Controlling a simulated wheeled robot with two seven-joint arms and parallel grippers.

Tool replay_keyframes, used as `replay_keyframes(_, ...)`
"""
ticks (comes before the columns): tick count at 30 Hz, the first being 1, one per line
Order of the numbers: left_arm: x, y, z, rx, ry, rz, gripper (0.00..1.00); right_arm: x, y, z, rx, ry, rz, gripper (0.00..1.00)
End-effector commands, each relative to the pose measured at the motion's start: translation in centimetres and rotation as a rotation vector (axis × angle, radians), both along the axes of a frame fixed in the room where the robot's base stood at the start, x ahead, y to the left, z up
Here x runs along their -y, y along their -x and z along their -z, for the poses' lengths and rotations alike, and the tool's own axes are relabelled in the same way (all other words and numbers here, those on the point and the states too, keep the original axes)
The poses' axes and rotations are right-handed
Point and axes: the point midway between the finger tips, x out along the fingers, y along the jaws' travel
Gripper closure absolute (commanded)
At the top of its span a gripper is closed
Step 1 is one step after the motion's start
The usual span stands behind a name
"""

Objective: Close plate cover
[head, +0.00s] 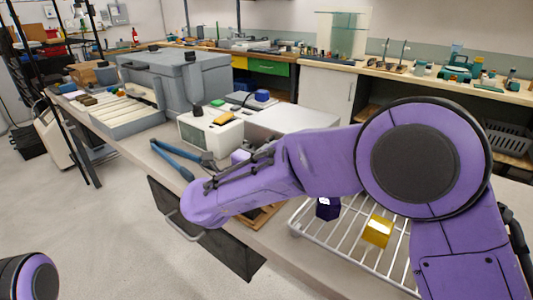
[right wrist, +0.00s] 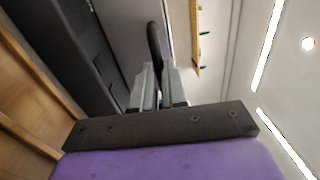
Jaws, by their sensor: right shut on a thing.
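In the right wrist view my right gripper (right wrist: 160,88) is shut on a black curved handle-like bar (right wrist: 156,42), which stands out from between the grey fingers. A dark grey body (right wrist: 75,45) lies to the left there. I cannot tell for sure which object is the plate cover or whether this bar belongs to it. In the head view my right arm reaches across from the right, and its forearm hides part of the bench; I cannot make out its fingertips there. My left gripper is out of view.
The head view shows a large grey machine (head: 187,75) at the back left, a white device (head: 208,135) and blue bars (head: 172,160) on the bench. A wire rack (head: 345,245) holds a dark block (head: 327,209) and yellow block (head: 377,231).

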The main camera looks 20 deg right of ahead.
Motion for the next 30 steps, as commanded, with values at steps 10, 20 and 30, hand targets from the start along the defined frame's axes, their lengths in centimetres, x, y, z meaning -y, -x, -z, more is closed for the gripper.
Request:
replay_keyframes(10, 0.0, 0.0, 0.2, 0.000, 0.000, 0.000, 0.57, 0.2, 0.2, 0.9, -0.015, -0.004, 0.003, 1.00)
replay_keyframes(20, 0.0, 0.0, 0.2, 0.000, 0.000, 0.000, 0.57, 0.2, 0.2, 0.9, -0.014, -0.003, 0.006, 0.62)
replay_keyframes(30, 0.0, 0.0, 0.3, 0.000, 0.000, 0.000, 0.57, -0.7, 0.8, 0.7, -0.007, -0.002, 0.004, 0.62)
